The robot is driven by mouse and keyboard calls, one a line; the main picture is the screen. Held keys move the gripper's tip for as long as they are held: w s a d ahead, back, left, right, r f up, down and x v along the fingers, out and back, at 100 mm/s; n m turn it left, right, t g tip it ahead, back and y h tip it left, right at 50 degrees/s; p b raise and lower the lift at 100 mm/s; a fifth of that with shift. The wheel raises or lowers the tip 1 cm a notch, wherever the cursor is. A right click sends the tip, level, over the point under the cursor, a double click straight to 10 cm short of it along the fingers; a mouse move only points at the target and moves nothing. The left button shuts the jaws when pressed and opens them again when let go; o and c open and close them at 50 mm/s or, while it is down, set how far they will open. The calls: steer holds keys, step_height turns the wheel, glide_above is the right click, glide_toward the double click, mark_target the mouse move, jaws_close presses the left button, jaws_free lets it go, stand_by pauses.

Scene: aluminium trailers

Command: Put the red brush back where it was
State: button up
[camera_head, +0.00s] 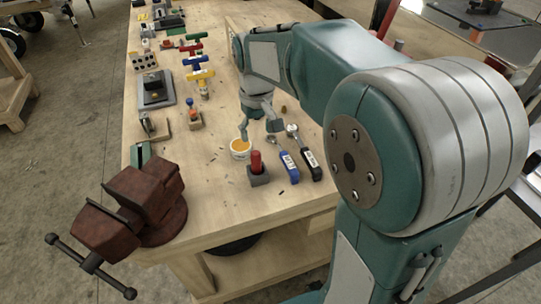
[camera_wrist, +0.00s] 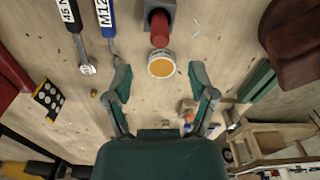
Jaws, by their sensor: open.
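A red cylindrical handle (camera_head: 256,161), which looks like the red brush, stands upright in a dark grey block (camera_head: 259,177) near the bench's front end. The handle (camera_wrist: 160,30) and block (camera_wrist: 148,12) also show at the top of the wrist view. Its bristles are not visible. A white tub with orange-yellow contents (camera_head: 240,148) sits right beside the block, and appears between my fingertips in the wrist view (camera_wrist: 161,66). My gripper (camera_head: 258,130) is open and empty, low over the bench behind the tub; its spread fingers show in the wrist view (camera_wrist: 161,78).
Blue-handled (camera_head: 288,165) and black-handled (camera_head: 310,164) tools lie right of the block. A rusty red vise (camera_head: 147,200) is fixed at the bench's front left corner. Coloured T-handled tools (camera_head: 200,75) and other small items line the left side. Front bench surface is mostly clear.

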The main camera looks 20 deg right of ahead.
steer(key=s+r+m+t, duration=0.1)
steer(key=s+r+t, duration=0.2)
steer(key=s, duration=1.6)
steer(key=shift+s+m+t, duration=0.35)
steer(key=shift+m+t, duration=0.05)
steer(key=shift+t, duration=0.7)
